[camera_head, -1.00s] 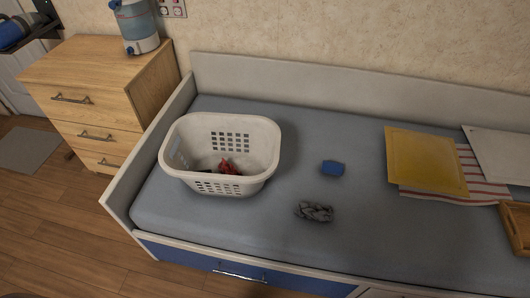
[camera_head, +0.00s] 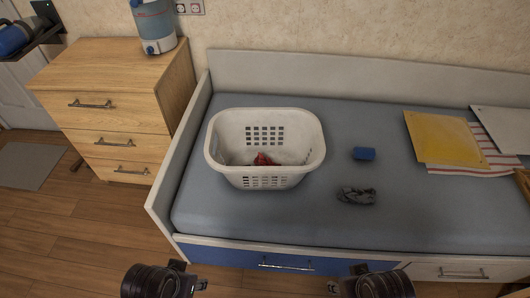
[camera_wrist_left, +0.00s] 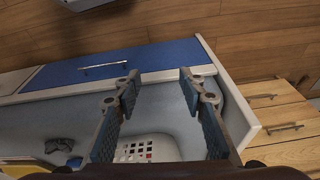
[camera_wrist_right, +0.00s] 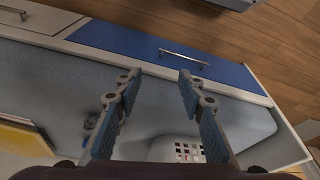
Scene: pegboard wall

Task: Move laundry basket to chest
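The white laundry basket (camera_head: 265,180) stands upright on the grey-blue bed mattress (camera_head: 400,215), near its left end, with a red item (camera_head: 264,159) inside. The wooden chest of drawers (camera_head: 105,60) stands left of the bed. Both arms show at the bottom edge of the head view, in front of the bed, apart from the basket. My left gripper (camera_wrist_left: 158,75) is open and empty; the basket shows between its fingers in the left wrist view (camera_wrist_left: 145,149). My right gripper (camera_wrist_right: 158,75) is open and empty; part of the basket shows behind its right finger in the right wrist view (camera_wrist_right: 180,150).
A blue and white water jug (camera_head: 155,27) stands on the chest top at the back right. A blue item (camera_head: 364,153) and a dark crumpled cloth (camera_head: 357,195) lie right of the basket. A yellow folder (camera_head: 443,138) lies farther right. A raised board edges the bed's left end.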

